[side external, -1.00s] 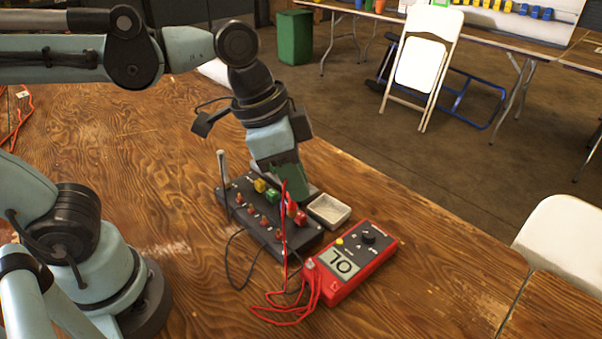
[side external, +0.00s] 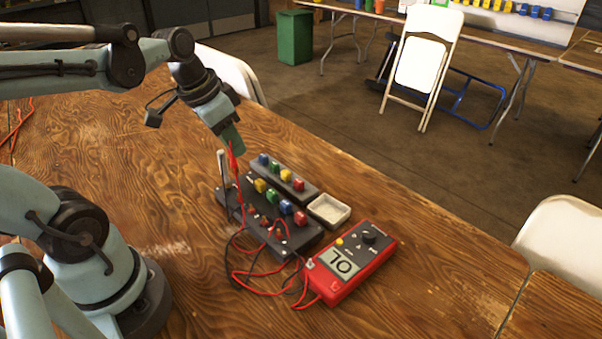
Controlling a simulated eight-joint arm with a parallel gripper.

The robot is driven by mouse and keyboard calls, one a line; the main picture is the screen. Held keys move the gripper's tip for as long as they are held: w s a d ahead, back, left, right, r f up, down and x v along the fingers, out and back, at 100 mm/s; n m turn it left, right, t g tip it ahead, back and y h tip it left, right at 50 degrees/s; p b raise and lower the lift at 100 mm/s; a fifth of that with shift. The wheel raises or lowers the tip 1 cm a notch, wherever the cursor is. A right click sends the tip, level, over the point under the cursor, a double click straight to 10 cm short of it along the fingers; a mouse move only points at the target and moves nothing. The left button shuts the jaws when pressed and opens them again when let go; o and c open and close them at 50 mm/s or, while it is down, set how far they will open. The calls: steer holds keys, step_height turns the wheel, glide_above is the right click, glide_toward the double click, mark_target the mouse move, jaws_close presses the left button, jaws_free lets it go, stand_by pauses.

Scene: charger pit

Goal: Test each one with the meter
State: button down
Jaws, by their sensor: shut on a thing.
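My gripper (side external: 233,148) is shut on a red probe (side external: 234,165) with a red lead. The probe hangs in the air over the left end of a black board (side external: 272,240). On that board are a yellow block (side external: 260,185), a green block (side external: 271,194), a blue block (side external: 285,207) and a red block (side external: 300,218), with several small red terminals in front. A black rack (side external: 312,197) behind carries a second row of blue, green, yellow and red blocks.
A grey post (side external: 222,170) stands upright at the board's left end. A small pale tray (side external: 330,209) sits right of the rack. Red and black leads loop on the table between board and meter. The table (side external: 430,275) is clear to the right.

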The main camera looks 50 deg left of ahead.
mark_target(235, 166)
steer(key=shift+f, duration=2.55)
steer(key=shift+f, duration=0.9)
stand_by(0.6)
steer(key=c, duration=0.7)
jaws_free()
steer(key=shift+r, duration=3.75)
